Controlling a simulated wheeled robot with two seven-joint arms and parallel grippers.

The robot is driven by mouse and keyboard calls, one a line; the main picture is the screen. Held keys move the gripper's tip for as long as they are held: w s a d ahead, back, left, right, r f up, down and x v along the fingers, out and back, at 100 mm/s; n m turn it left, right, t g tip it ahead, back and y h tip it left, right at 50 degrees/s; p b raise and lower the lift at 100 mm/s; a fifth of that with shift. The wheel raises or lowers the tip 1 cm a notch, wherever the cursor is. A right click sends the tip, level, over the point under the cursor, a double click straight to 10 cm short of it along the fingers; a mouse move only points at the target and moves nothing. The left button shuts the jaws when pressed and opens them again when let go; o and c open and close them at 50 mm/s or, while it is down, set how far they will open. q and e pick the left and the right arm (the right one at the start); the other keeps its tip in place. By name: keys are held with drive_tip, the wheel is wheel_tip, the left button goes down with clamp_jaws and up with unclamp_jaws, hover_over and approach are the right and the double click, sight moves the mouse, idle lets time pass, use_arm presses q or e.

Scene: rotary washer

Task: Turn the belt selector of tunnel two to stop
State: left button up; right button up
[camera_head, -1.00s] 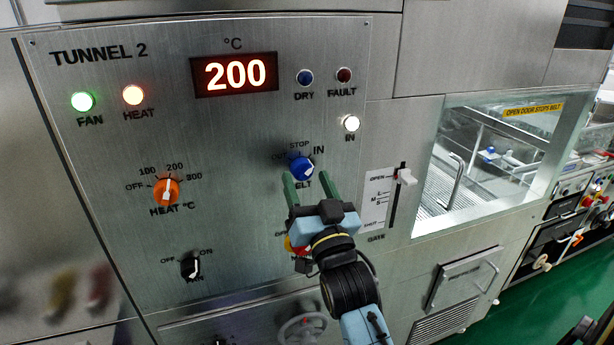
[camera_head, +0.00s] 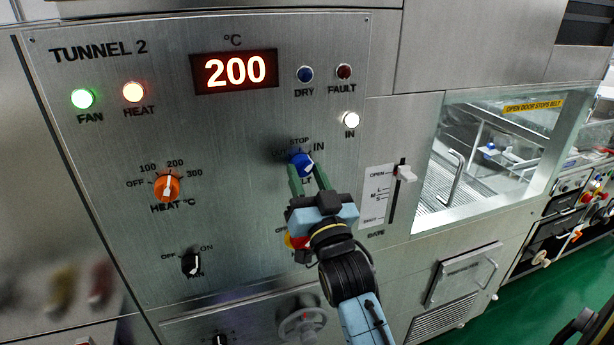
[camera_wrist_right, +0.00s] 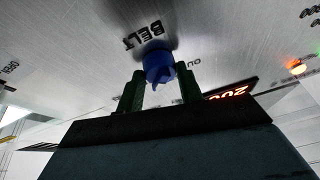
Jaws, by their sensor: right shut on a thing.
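The blue belt selector knob (camera_head: 302,163) sits on the Tunnel 2 panel, with OUT, STOP and IN marked around its top. Its white pointer is turned to the right, toward IN. My right gripper (camera_head: 308,178) has its two green fingers at the knob, one on each side, shut on it from below. In the right wrist view the blue knob (camera_wrist_right: 158,65) shows between the fingertips of the gripper (camera_wrist_right: 160,88), beside the BELT label. The fingers hide part of the labels. My left gripper is not in view.
The orange heat knob (camera_head: 167,187) and black fan switch (camera_head: 192,264) are to the left. A red and yellow control (camera_head: 293,243) is partly hidden behind my gripper. The gate slider (camera_head: 405,174) and a window (camera_head: 480,160) are to the right. The IN lamp (camera_head: 350,119) is lit.

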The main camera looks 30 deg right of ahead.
drive_tip(key=n+y+p, duration=0.1)
drive_tip(key=n, duration=0.1)
drive_tip(key=n+y+p, duration=0.1)
drive_tip(key=n+p, duration=0.1)
drive_tip(key=n+y+p, duration=0.1)
drive_tip(key=n, duration=0.1)
drive_tip(key=shift+d+r+n, duration=0.15)
drive_tip(key=shift+r+n, duration=0.1)
drive_tip(key=shift+n, duration=0.15)
drive_tip(key=shift+s+d+n+g+y+p, duration=0.15)
drive_tip(key=shift+n+y+p, duration=0.55)
drive_tip(key=shift+n+p, duration=0.5)
drive_tip(key=shift+w+n+g+y+p, duration=0.15)
drive_tip(key=shift+n+y+p, duration=0.65)
drive_tip(key=shift+n, duration=0.7)
drive_tip(key=shift+s+f, duration=0.1)
drive_tip(key=o, duration=1)
drive_tip(key=shift+s+f, duration=0.25)
drive_tip(key=shift+s, duration=0.2)
drive_tip(key=b+v, duration=0.3)
drive_tip(key=v, duration=0.9)
drive_tip(key=shift+s+r, duration=0.1)
drive_tip(key=shift+s, duration=0.15)
